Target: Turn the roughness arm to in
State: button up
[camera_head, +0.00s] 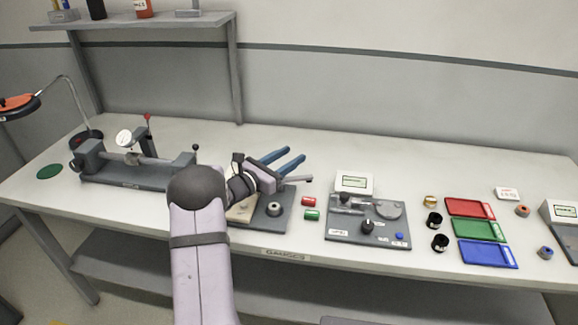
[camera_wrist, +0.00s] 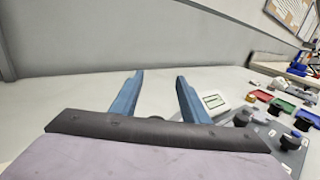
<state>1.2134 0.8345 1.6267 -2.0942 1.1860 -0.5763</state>
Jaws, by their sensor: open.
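The roughness tester is a grey plate (camera_head: 372,233) with a small display box (camera_head: 353,183) at its back. A dark arm (camera_head: 350,203) lies along it beside a pale half-round piece (camera_head: 388,210), with a black knob (camera_head: 367,226) in front. Which way the arm is turned is too small to tell. My gripper (camera_head: 295,153) is open and empty, its blue fingers above the bench, left of and behind the tester. In the wrist view my gripper (camera_wrist: 160,75) points over bare bench, with the display box (camera_wrist: 212,101) right of the fingers.
Left of the tester are a red (camera_head: 308,201) and a green (camera_head: 311,215) cylinder and a grey stand (camera_head: 275,222) under my wrist. A bench gauge (camera_head: 135,175) stands at left. Red, green and blue trays (camera_head: 485,253) lie right. The back of the bench is clear.

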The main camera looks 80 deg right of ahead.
notch_tip(320, 180, up, 6)
jog(key=shift+r, duration=0.2)
dwell(0.5)
